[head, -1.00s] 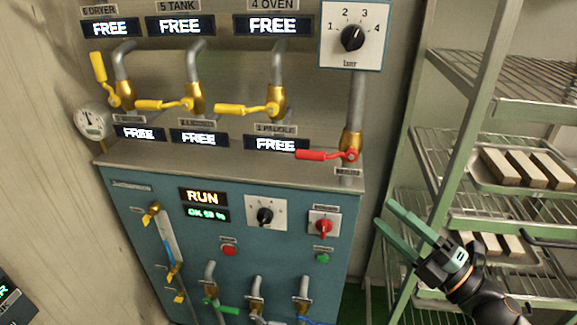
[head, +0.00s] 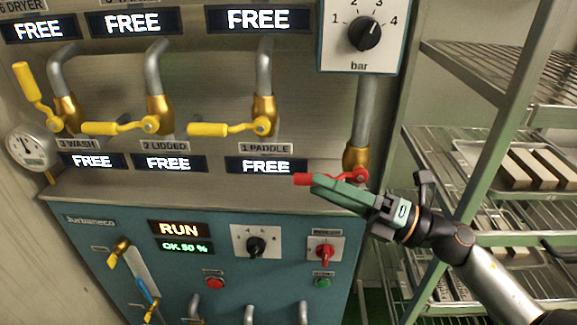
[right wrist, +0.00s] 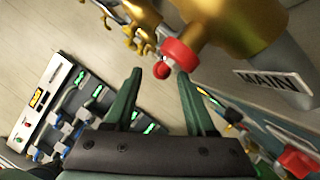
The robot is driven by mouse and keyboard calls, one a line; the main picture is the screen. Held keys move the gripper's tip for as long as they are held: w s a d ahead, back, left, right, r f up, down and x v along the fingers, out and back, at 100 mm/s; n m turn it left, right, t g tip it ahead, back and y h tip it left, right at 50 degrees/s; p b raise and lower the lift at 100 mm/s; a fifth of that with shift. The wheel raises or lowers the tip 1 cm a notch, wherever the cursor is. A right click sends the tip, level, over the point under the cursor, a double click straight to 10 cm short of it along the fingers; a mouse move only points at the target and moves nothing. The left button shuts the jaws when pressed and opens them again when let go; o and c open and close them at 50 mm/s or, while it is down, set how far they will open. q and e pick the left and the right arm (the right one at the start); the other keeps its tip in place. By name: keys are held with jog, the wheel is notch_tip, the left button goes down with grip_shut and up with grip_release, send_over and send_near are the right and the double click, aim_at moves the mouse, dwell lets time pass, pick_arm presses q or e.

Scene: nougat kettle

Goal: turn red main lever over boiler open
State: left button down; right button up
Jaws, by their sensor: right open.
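The red main lever (head: 303,179) sits on a brass valve (head: 356,156) at the right of the pipe row, above the blue boiler cabinet (head: 120,222). Its handle points left, about level. My right gripper (head: 318,186) is at the lever, in front of its handle, and hides part of it in the head view. In the right wrist view the gripper (right wrist: 158,92) is open, with the red lever (right wrist: 178,56) just beyond and between its fingertips. The MAIN label (right wrist: 272,82) is beside the valve. I cannot tell whether a finger touches the lever. My left gripper is not in view.
Yellow-handled valves (head: 115,127) stand to the left of the red lever. A green rack (head: 480,150) with trays of bars stands close on the right, behind my right arm.

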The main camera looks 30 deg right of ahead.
aim_at(300, 175)
jog(key=p+x, duration=0.1)
jog(key=x, duration=0.4)
jog(key=shift+w+r, duration=0.1)
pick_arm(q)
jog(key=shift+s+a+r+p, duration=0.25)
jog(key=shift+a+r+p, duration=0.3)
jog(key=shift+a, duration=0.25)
pick_arm(e)
jog(key=shift+x, duration=0.85)
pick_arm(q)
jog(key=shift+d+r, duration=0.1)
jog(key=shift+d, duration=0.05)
pick_arm(e)
grip_shut()
